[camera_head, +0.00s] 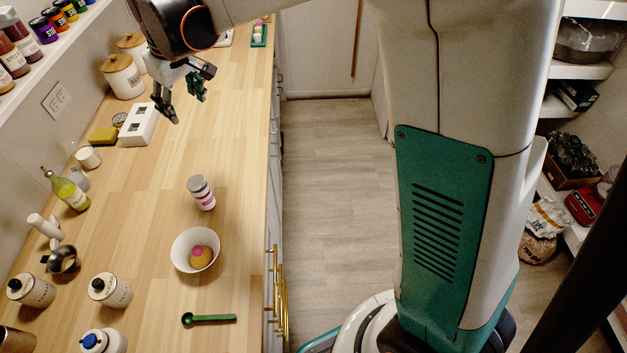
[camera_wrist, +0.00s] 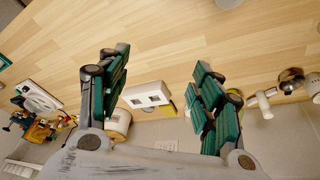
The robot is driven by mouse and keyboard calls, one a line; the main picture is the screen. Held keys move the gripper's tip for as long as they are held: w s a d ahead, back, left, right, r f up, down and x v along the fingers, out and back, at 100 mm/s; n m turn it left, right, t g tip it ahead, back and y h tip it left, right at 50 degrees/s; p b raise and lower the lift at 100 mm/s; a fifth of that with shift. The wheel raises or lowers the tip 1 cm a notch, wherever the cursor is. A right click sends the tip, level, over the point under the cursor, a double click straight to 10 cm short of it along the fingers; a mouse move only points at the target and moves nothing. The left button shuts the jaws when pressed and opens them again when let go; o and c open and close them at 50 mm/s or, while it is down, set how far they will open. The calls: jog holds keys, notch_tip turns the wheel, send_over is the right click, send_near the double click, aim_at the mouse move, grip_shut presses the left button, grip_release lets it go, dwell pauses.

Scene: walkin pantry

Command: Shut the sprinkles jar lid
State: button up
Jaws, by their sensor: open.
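A small white jar with a pink and dark label (camera_head: 203,198), which looks like the sprinkles jar, stands upright on the wooden counter right of its middle. Its greyish lid (camera_head: 197,183) is on top; I cannot tell how far it is shut. My gripper (camera_head: 188,110) is above the counter, well behind the jar, open and with nothing between its fingers. In the wrist view my two green-padded fingers (camera_wrist: 160,62) are spread wide apart. A pale round object cut off at the top edge there (camera_wrist: 228,3) may be the jar.
A white bowl (camera_head: 176,254) with a pink and tan item stands in front of the jar, and a green spoon (camera_head: 212,319) lies nearer. Canisters, a bottle (camera_head: 70,194) and a white two-slot box (camera_head: 139,125) line the left side. The counter between my gripper and the jar is clear.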

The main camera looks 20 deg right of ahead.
jog(key=d+r+m+t+b, duration=0.1)
jog(key=d+m+t+b, duration=0.2)
jog(key=d+b, duration=0.35)
jog(key=s+d+b, duration=0.1)
jog(key=s+d, duration=0.5)
jog(key=d, duration=0.1)
jog(key=s+d+f+m+b, duration=0.1)
jog(key=s+d+f+b, duration=0.2)
jog(key=s+f, duration=0.2)
jog(key=s+d+f+m+h+b, duration=0.1)
jog(key=s+d+f+b, duration=0.1)
jog(key=s+f, duration=0.4)
jog(key=s+d+f+m+b, duration=0.1)
jog(key=s+d+f+b, duration=0.2)
jog(key=s, duration=0.7)
jog(key=shift+s+d+f+m+t+b, duration=0.35)
jog(key=shift+f+b, duration=0.65)
jog(key=shift+f, duration=0.35)
jog(key=shift+w, duration=0.1)
jog(key=shift+c, duration=1)
